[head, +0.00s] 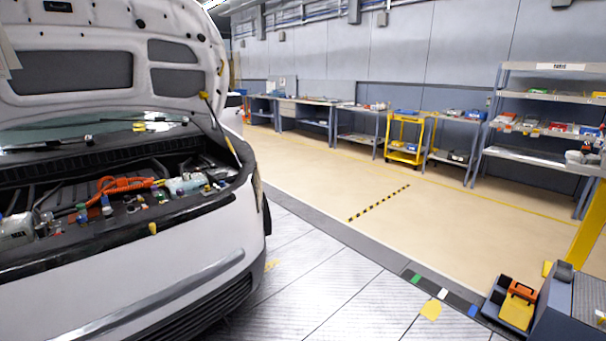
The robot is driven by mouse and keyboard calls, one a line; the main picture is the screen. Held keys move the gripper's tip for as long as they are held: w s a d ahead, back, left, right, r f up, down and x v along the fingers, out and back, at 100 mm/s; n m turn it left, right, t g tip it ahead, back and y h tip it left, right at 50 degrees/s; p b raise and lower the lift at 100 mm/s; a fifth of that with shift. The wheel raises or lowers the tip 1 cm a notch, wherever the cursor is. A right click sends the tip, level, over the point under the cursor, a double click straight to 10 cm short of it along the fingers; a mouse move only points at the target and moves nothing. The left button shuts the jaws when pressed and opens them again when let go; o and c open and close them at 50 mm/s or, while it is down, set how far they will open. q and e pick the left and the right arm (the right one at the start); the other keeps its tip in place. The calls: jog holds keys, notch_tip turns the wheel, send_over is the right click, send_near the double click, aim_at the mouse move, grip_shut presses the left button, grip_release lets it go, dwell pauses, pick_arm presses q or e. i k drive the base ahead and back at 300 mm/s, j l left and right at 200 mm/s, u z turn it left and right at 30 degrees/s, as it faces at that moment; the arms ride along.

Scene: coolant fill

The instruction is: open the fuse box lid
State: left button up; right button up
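A white car stands at the left with its hood (110,55) raised and its engine bay open. In the bay I see a bright orange cable piece (125,185), a pale translucent tank (186,184) to its right and a whitish box-like part (15,231) at the left edge. Small coloured caps and fittings sit between them. I cannot tell which part is the fuse box or its lid at this size. Neither of my grippers shows in this view.
The car's front bumper (165,300) faces me. Open floor (330,190) lies right of the car. A grey cart (575,315) with an orange-yellow case (518,306) stands at lower right. A yellow trolley (404,137), benches and a shelf rack (545,97) line the back wall.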

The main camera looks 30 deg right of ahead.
aim_at(222, 173)
jog(key=i+l+z, duration=0.1)
jog(key=l+z, duration=0.2)
jog(key=z, duration=0.15)
jog(key=i+l+z, duration=0.1)
jog(key=z, duration=0.35)
jog(key=i+l+z, duration=0.2)
jog(key=z, duration=0.25)
jog(key=i+l+z, duration=0.2)
jog(key=z, duration=0.25)
jog(key=i+z, duration=0.2)
jog(key=z, duration=0.25)
jog(key=i+z, duration=0.15)
jog(key=i, duration=0.35)
jog(key=i+j+z, duration=0.1)
jog(key=i, duration=0.45)
jog(key=i+j+z, duration=0.15)
jog(key=i, duration=0.35)
jog(key=i+j+z, duration=0.1)
jog(key=i, duration=0.4)
jog(key=i+j+z, duration=0.15)
jog(key=i+j, duration=0.2)
jog(key=i, duration=0.15)
jog(key=i+j+z, duration=0.1)
jog(key=i+j, duration=0.2)
jog(key=i, duration=0.2)
jog(key=j+u, duration=0.1)
jog(key=u, duration=4.05)
